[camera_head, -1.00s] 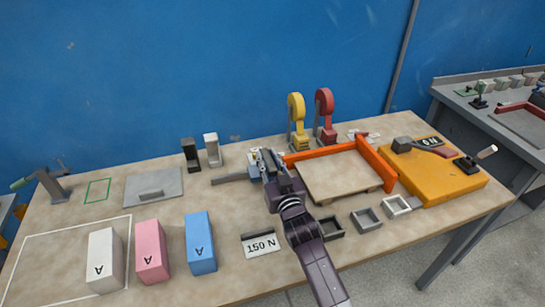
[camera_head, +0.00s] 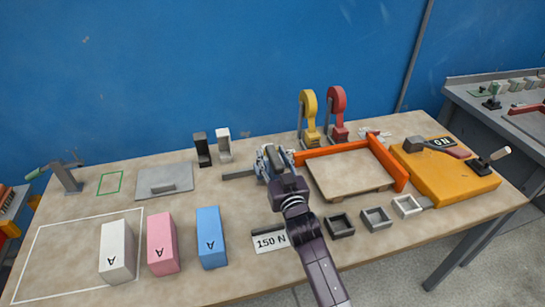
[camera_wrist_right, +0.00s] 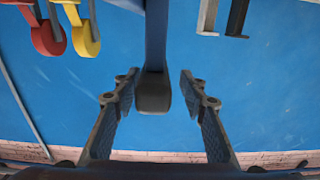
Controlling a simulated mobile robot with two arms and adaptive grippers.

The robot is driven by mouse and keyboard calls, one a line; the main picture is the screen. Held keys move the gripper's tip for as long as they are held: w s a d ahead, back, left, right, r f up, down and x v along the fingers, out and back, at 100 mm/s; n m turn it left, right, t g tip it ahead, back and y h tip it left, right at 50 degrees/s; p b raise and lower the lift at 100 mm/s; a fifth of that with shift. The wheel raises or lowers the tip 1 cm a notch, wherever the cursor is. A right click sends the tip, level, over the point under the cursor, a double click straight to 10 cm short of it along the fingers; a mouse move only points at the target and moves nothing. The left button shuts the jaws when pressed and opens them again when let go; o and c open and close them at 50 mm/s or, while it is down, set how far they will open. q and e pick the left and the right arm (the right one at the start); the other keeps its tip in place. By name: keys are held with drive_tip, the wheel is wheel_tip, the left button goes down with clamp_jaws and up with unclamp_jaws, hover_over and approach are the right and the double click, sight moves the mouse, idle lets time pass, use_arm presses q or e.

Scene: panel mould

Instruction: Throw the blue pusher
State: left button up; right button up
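The blue pusher shows in the right wrist view as a blue bar (camera_wrist_right: 156,40) with a dark grey rounded end (camera_wrist_right: 153,96). My right gripper (camera_wrist_right: 159,88) is open, with one finger on each side of that grey end and a visible gap at both sides. In the head view my right gripper (camera_head: 275,158) is over the table just left of the orange-framed tray (camera_head: 348,172), and it largely hides the pusher. My left gripper is in neither current view.
Yellow (camera_head: 309,112) and red (camera_head: 338,110) upright devices stand behind the tray. White (camera_head: 117,250), pink (camera_head: 162,243) and blue (camera_head: 210,237) blocks stand at the front left. A "150 N" label (camera_head: 271,243) and small square frames (camera_head: 376,219) lie in front. A yellow switch box (camera_head: 450,180) is at right.

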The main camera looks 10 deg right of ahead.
drive_tip(key=s, duration=1.2)
drive_tip(key=shift+d, duration=0.2)
idle(0.4)
